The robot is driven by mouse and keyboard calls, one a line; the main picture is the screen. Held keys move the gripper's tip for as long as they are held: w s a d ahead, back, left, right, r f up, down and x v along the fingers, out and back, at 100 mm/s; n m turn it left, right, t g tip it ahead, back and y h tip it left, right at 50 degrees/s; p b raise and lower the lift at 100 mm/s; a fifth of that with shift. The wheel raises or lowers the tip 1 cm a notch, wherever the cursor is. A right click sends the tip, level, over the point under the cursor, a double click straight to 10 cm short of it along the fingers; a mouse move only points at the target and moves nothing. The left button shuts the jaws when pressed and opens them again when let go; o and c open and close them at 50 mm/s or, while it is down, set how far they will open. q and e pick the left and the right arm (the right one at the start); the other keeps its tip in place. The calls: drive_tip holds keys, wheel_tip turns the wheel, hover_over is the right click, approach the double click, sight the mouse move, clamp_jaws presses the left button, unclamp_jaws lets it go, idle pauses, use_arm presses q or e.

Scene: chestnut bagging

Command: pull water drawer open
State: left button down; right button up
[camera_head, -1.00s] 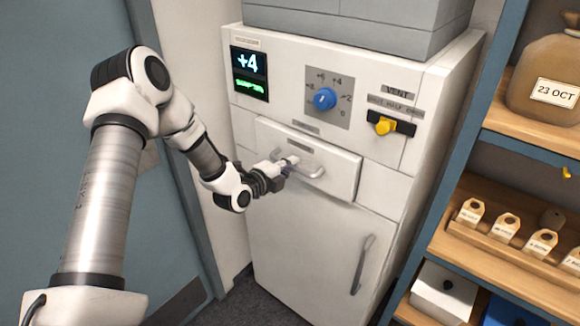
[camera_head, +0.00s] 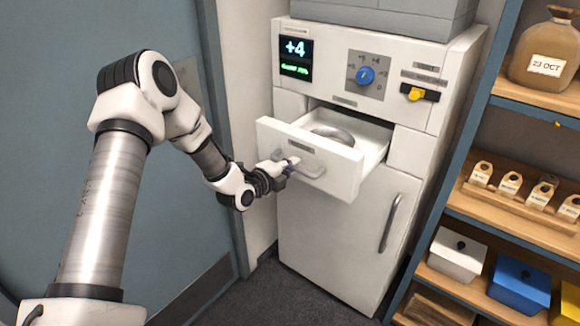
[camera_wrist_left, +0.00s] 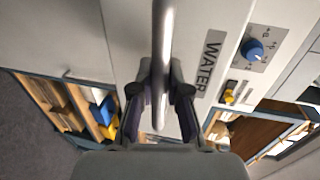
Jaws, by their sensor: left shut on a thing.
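The white water drawer (camera_head: 343,172) is pulled out from the cabinet in the head view, and its inside shows with a grey curved thing (camera_head: 334,133) in it. My left gripper (camera_head: 287,168) is at the drawer front, shut on the drawer handle (camera_head: 309,168). In the left wrist view the handle bar (camera_wrist_left: 162,60) runs between the two fingers of the left gripper (camera_wrist_left: 160,105), beside the WATER label (camera_wrist_left: 208,62). My right gripper is not in view.
The white cabinet (camera_head: 335,245) has a blue dial (camera_head: 366,75), a yellow vent lever (camera_head: 416,94) and a lower door with a handle (camera_head: 391,222). A shelf (camera_head: 465,205) with tags, boxes and a sack stands at the right. Dark floor shows in front.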

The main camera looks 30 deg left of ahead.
use_arm(q)
drive_tip(key=shift+s, duration=0.15)
drive_tip(key=c, duration=1.1)
unclamp_jaws()
drive_tip(key=shift+c, duration=0.2)
drive_tip(key=d+v, duration=0.1)
drive_tip(key=v, duration=1)
drive_tip(key=shift+s+a, duration=0.35)
drive_tip(key=shift+s, duration=0.05)
drive_tip(key=shift+r, duration=0.1)
